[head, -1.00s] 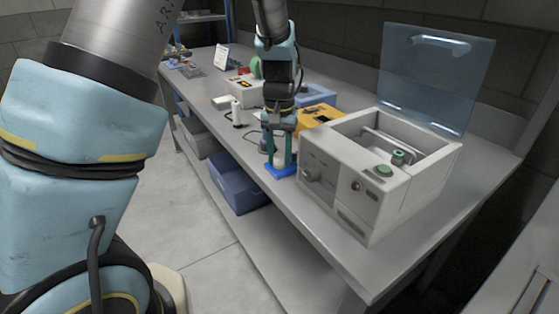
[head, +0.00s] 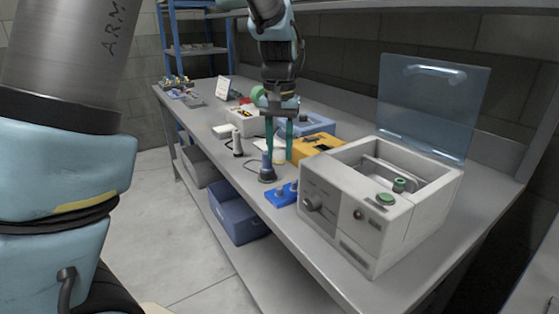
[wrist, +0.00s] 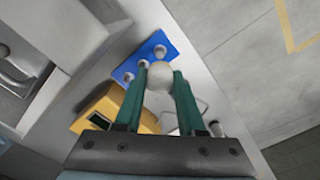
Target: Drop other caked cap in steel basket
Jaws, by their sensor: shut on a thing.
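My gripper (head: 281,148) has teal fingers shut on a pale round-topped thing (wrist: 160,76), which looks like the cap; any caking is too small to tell. It is above the bench, behind the blue rack (head: 282,194), clear of it. The rack also shows in the wrist view (wrist: 128,68), with several round pegs or holes. The white-grey machine (head: 345,222) stands to the right, lid up. Inside its open tank a metal bar (head: 378,170) shows, seemingly part of the steel basket, with a green-topped piece (head: 399,185) near it.
The clear raised lid (head: 430,105) stands at the tank's back. The bench's front strip is narrow.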

